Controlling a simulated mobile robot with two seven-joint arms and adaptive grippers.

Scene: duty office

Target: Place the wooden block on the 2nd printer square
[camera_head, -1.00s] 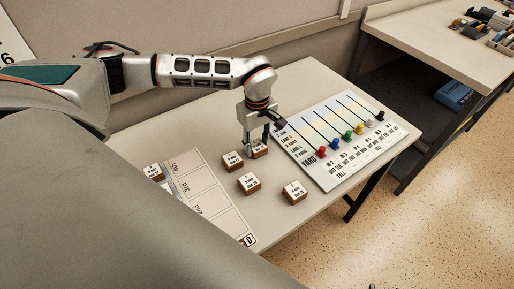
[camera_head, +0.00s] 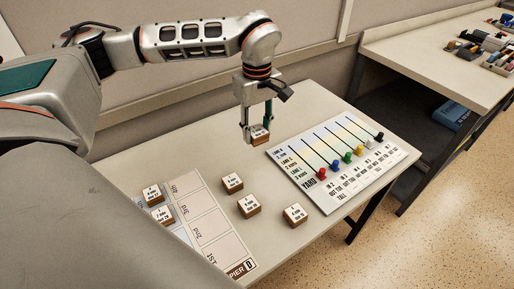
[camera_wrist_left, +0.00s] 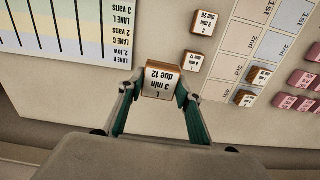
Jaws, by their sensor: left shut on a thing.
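My left gripper (camera_head: 259,125) is shut on a wooden block (camera_head: 259,139) with a white printed top, held above the table near the yard board. In the left wrist view, the block (camera_wrist_left: 161,82) is between the fingertips (camera_wrist_left: 160,88) and its top reads "3 min due 12". A sheet of numbered squares (camera_head: 203,206) lies at the table's left. Its 2nd square (camera_head: 211,227) looks bare. The sheet also shows in the left wrist view (camera_wrist_left: 240,38), with a second numbered column beside it. I cannot read which one is for the printer. My right gripper is out of view.
Three similar blocks (camera_head: 232,183), (camera_head: 249,206), (camera_head: 295,214) stand between sheet and yard board (camera_head: 335,160). Pink blocks (camera_wrist_left: 300,78) show at right in the wrist view. Bare table (camera_head: 275,245) lies in front.

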